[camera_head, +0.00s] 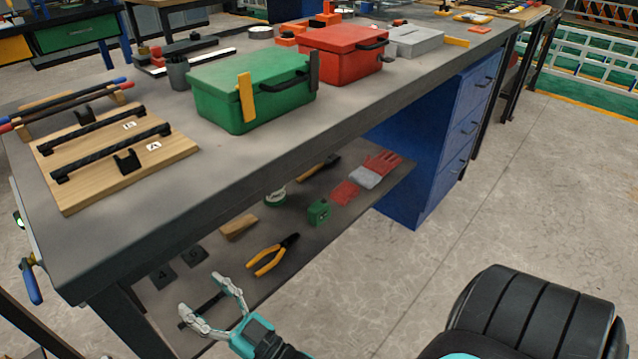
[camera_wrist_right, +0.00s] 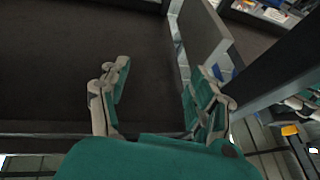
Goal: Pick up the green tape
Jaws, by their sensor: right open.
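On the lower shelf (camera_head: 230,263) under the workbench, a small green boxy item (camera_head: 318,211) stands near the middle. A round white-and-green item (camera_head: 275,197), like a tape roll, lies behind it to the left, partly hidden by the bench edge. I cannot tell for sure which of the two is the green tape. My right gripper (camera_head: 207,294) is open and empty by the front edge of the lower shelf, left of and nearer than both green items. Its open fingers also show in the right wrist view (camera_wrist_right: 158,84), with neither green item visible. My left gripper is out of view.
Orange-handled pliers (camera_head: 272,256), a wooden block (camera_head: 239,228), a hammer and red gloves (camera_head: 383,162) share the shelf. The benchtop (camera_head: 240,170) overhangs it, carrying green (camera_head: 250,90) and red (camera_head: 342,54) toolboxes. A blue drawer cabinet (camera_head: 440,140) stands at the shelf's right end.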

